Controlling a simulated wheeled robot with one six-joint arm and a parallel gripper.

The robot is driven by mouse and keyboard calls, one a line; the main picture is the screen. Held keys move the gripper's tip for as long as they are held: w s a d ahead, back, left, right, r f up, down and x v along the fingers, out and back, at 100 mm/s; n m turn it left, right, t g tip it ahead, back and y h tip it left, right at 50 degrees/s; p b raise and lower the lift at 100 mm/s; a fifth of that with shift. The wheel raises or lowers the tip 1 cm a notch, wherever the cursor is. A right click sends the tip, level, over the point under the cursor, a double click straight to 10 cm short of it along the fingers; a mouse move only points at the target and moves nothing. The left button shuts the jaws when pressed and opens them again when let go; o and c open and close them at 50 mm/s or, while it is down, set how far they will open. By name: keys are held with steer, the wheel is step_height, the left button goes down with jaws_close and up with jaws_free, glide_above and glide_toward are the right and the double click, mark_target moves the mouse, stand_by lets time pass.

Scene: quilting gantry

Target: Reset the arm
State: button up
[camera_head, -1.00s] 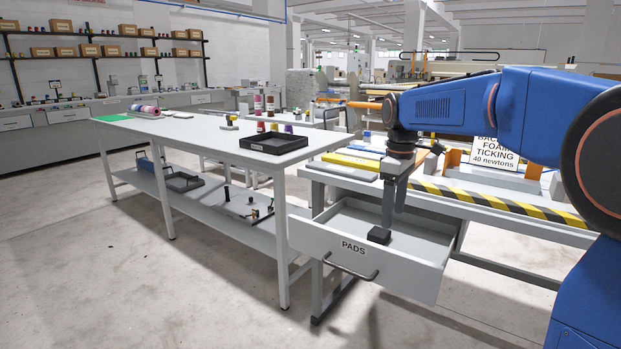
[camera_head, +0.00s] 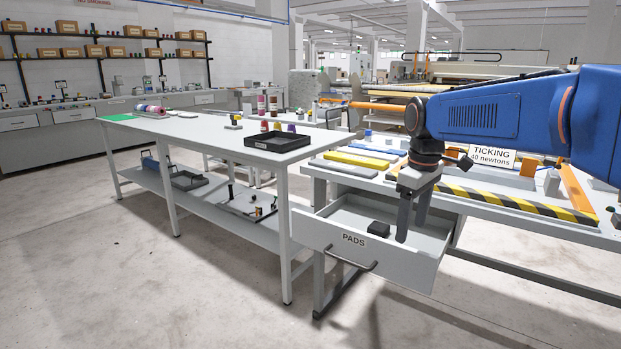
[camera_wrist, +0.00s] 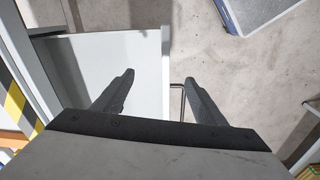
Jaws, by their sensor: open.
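My arm is blue and reaches in from the right in the head view. My gripper (camera_head: 410,222) points down at the right side of the open drawer (camera_head: 318,241) labelled PADS. Its two grey fingers are apart with nothing between them. In the wrist view the open fingers (camera_wrist: 158,95) show above the drawer's front wall (camera_wrist: 166,75). I cannot tell how far the fingertips are above the drawer floor.
A bench with a black and yellow striped edge (camera_head: 510,203) stands over the drawer. A long white table (camera_head: 200,129) on the left carries a black tray (camera_head: 277,144) and several spools. A sign (camera_head: 491,156) stands on the bench behind my arm. The floor in front is clear.

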steer(key=s+d+f+m+t, duration=0.2)
steer(key=s+f+m, duration=0.2)
steer(key=s, duration=0.9)
steer(key=s+d+f+m+t, duration=0.2)
steer(key=s+f+m, duration=0.2)
steer(key=s+f, duration=0.4)
steer(key=s, duration=0.6)
steer(key=shift+d+f+m, duration=0.35)
steer(key=shift+d+m, duration=0.05)
